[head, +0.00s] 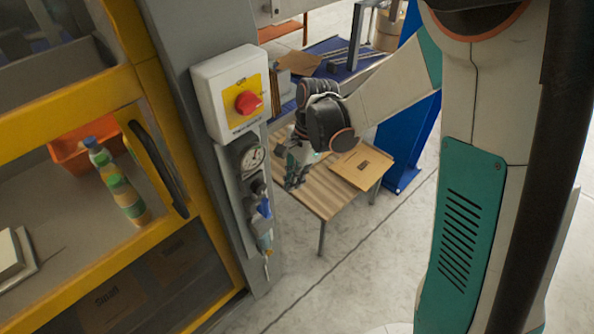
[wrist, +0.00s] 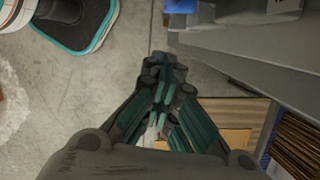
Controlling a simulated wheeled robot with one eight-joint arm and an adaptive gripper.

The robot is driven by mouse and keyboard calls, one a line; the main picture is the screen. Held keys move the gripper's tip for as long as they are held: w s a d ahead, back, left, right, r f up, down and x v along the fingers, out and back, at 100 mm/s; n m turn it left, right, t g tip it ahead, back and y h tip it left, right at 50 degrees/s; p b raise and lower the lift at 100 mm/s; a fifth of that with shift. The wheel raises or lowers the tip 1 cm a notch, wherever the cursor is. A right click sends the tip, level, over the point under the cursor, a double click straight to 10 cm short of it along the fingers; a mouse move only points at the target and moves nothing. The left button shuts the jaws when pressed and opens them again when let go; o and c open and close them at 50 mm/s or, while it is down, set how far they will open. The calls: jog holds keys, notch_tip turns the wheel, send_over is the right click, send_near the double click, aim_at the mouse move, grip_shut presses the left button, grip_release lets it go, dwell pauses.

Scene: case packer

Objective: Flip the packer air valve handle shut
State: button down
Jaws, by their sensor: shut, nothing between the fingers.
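The air unit is mounted on the grey post, below the white switch box. A small blue handle (head: 264,208) sticks out on it, under a round gauge (head: 250,158); the exact angle of the handle is hard to tell at this size. My gripper (head: 291,184) is to the right of the air unit in the head view, apart from the handle and above the wooden table. Its fingers are closed together and empty, and the closed fingers show in the wrist view (wrist: 165,68). A blue patch (wrist: 183,5) shows at the wrist view's top edge; I cannot tell whether it is the handle.
The white switch box (head: 230,92) with a red knob juts from the grey post (head: 185,50). A yellow-framed machine (head: 75,40) with an orange bin (head: 72,150) and bottle stands left. A slatted table (head: 311,196) holds flat cardboard (head: 362,167). Floor in front is clear.

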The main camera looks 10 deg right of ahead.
aim_at(263, 206)
jog(key=a, duration=0.1)
jog(key=s+a+f, duration=0.1)
jog(key=a+f+b, duration=0.1)
jog(key=a, duration=0.1)
jog(key=shift+s+a, duration=0.1)
jog(key=shift+s, duration=0.25)
jog(key=shift+s+a+r, duration=0.25)
jog(key=shift+a+r, duration=0.05)
jog(key=shift+a, duration=0.05)
jog(key=shift+r, duration=0.2)
jog(key=shift+r+p, duration=0.5)
jog(key=shift+r, duration=0.1)
